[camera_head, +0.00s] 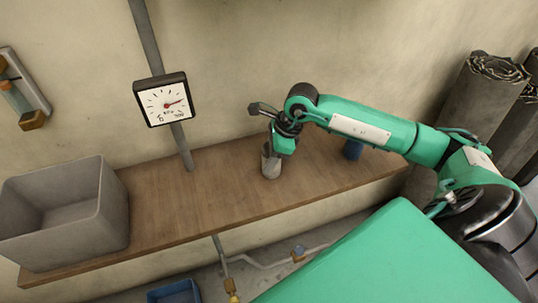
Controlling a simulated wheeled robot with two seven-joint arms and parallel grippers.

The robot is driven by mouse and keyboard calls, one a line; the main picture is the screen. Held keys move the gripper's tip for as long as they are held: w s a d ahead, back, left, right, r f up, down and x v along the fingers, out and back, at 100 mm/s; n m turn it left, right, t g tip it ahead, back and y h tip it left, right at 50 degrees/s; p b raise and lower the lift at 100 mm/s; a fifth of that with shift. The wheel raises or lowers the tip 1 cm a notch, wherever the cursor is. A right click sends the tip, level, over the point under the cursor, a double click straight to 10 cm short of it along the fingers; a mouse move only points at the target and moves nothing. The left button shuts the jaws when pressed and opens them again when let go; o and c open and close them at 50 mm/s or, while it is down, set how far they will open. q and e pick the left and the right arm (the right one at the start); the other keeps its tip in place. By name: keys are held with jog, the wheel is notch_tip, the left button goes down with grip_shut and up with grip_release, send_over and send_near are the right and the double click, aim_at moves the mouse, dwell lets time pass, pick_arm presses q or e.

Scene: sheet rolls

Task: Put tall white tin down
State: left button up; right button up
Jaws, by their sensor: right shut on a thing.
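The tall white tin (271,163) is a pale, greyish-white upright cylinder at the middle of the wooden shelf (220,195). My right gripper (277,148) comes down from above and is shut on the tin near its top. The fingers and the tin's upper part overlap, so the exact grip is partly hidden. The tin's base is at or very near the shelf surface; I cannot tell whether it touches. My left gripper is not in view.
A grey open bin (65,210) stands at the shelf's left end. A gauge (165,100) hangs on a vertical pipe behind the shelf. Rolled sheets (485,90) stand at right. A blue crate (174,292) is below.

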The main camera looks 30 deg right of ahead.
jog(key=o, duration=1.2)
jog(key=shift+r+p, duration=0.2)
jog(key=shift+p, duration=0.2)
jog(key=shift+d+r+b, duration=0.25)
jog(key=shift+r+b, duration=0.05)
jog(key=shift+b+v, duration=1.25)
jog(key=shift+v, duration=4.3)
jog(key=shift+a, duration=0.15)
